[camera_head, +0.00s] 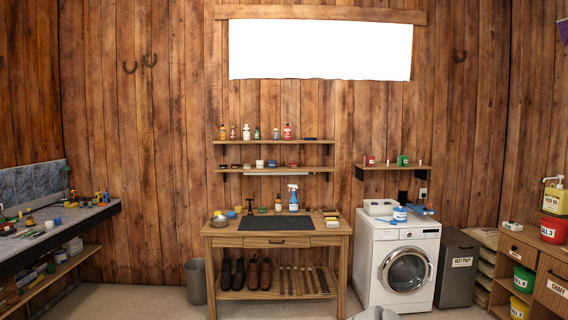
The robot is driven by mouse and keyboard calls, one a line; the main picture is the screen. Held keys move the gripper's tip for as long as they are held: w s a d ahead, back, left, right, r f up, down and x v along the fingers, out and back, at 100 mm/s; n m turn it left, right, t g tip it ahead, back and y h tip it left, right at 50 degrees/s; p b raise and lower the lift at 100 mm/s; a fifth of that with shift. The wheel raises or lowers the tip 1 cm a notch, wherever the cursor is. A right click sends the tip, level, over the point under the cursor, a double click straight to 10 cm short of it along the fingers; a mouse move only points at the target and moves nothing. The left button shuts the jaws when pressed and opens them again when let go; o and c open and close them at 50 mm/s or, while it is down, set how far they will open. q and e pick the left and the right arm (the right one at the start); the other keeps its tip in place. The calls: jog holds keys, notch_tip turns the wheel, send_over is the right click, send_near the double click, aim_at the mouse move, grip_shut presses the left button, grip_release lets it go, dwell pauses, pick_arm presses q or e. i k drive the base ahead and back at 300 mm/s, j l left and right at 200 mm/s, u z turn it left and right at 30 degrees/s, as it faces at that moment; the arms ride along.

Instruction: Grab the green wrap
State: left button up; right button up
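I cannot pick out the green wrap with certainty. A small green item (403,160) with a pale mark stands on the short wall shelf above the washing machine, to the right of a red item (369,160). It is too small to tell whether it is a wrap. Other small green bits lie among the clutter on the left workbench (28,243), also too small to name.
A wooden table (222,229) with a dark mat (275,223) and a spray bottle stands in the middle. The washing machine (369,245), a grey bin (457,266) and a cabinet (521,247) stand to the right. Open floor (130,300) lies front left.

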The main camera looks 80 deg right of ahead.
aim_at(402, 160)
jog(key=z, duration=3.25)
